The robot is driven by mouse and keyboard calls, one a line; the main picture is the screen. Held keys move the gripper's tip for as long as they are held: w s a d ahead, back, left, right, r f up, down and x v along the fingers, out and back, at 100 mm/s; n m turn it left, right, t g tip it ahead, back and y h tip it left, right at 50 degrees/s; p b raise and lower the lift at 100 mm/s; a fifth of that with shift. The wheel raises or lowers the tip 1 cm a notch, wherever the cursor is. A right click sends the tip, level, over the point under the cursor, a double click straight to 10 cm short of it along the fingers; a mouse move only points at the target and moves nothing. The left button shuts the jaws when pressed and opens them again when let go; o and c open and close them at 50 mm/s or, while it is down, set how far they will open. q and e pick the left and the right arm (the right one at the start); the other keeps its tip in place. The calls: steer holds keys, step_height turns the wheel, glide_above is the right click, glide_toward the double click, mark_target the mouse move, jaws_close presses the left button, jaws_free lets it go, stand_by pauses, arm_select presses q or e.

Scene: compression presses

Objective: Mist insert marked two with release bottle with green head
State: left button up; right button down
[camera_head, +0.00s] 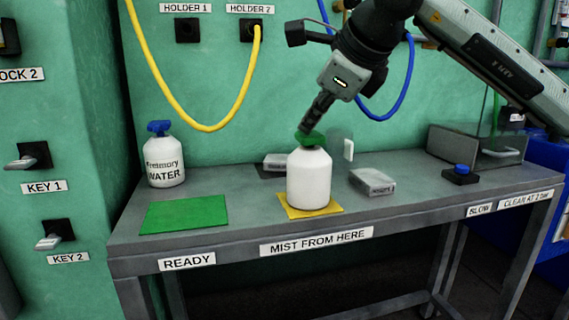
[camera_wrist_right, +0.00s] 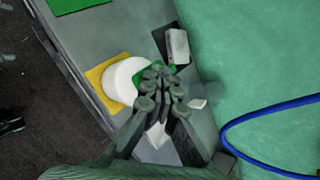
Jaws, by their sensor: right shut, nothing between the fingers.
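The white bottle with a green head (camera_head: 309,182) stands upright on the yellow mat (camera_head: 297,213) above the MIST FROM HERE label. It also shows in the right wrist view (camera_wrist_right: 122,82). My right gripper (camera_head: 306,127) points down at the green head; its fingers are shut with nothing between them. They overlap the head in both views, so I cannot tell whether they touch it. A grey insert (camera_head: 275,161) lies on a dark pad behind the bottle. Another grey insert (camera_head: 372,182) lies right of the bottle; its marking is too small to read. My left gripper is out of view.
A water bottle with a blue head (camera_head: 163,158) stands at the back left, behind the green mat (camera_head: 184,214). A clear panel with a white tab (camera_head: 348,150) stands behind the bottle. A blue button (camera_head: 461,172) and a clear-fronted box (camera_head: 492,146) are at the right.

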mark_target(311, 136)
steer(key=shift+f, duration=0.15)
steer(key=shift+f+b, duration=0.4)
steer(key=shift+b, duration=0.15)
steer(key=shift+r, duration=0.15)
steer(key=shift+r, duration=0.25)
stand_by(0.3)
steer(key=shift+r+p, duration=2.1)
steer(key=shift+r, duration=1.05)
